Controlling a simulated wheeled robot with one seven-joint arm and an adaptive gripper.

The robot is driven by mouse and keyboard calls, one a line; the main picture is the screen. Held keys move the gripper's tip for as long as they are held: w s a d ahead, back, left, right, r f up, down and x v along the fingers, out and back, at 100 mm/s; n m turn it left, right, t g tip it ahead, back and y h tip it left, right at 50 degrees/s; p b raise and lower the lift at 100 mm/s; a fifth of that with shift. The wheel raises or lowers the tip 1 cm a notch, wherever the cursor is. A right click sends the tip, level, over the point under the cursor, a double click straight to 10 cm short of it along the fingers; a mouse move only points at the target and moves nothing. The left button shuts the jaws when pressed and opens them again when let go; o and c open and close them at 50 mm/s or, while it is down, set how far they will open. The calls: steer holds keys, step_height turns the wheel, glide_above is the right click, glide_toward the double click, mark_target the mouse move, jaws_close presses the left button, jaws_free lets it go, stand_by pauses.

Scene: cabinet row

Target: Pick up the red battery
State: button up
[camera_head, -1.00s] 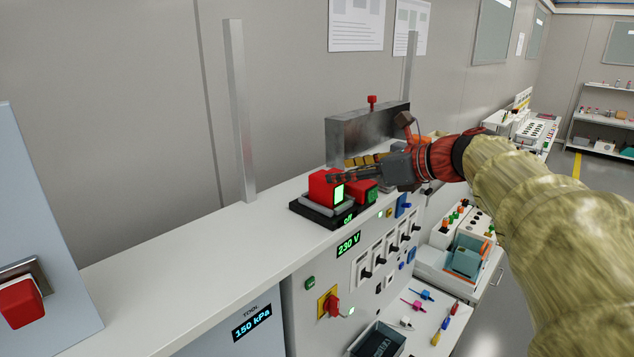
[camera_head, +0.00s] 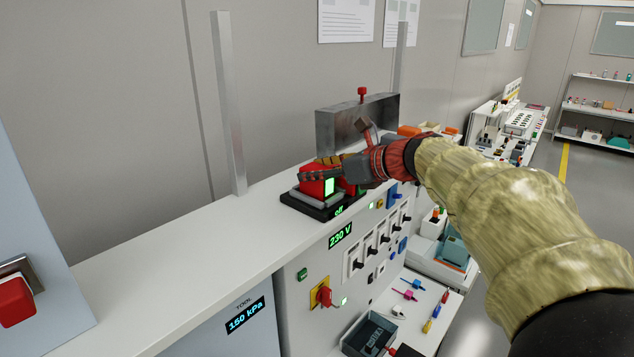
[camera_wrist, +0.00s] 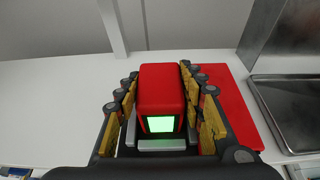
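The red battery (camera_wrist: 160,88) is a block with a lit green face. It sits in a grey-and-black dock (camera_head: 318,206) on the white counter, partly hidden by my gripper in the head view (camera_head: 328,187). My gripper (camera_wrist: 159,73) is open around it, with yellow-padded fingers on both sides. A gap shows between the battery and the left finger; the right finger is close to its side, and I cannot tell whether it touches. In the head view my gripper (camera_head: 318,172) is at the battery's top.
A flat red surface (camera_wrist: 237,100) lies just right of my gripper in the wrist view, beside a metal tray (camera_wrist: 295,105). A grey metal box (camera_head: 355,125) stands behind. An upright metal post (camera_head: 229,105) rises at the back. The counter to the left (camera_head: 180,265) is clear.

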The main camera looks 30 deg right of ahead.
jaws_close()
steer(key=shift+r, duration=0.1)
stand_by(0.3)
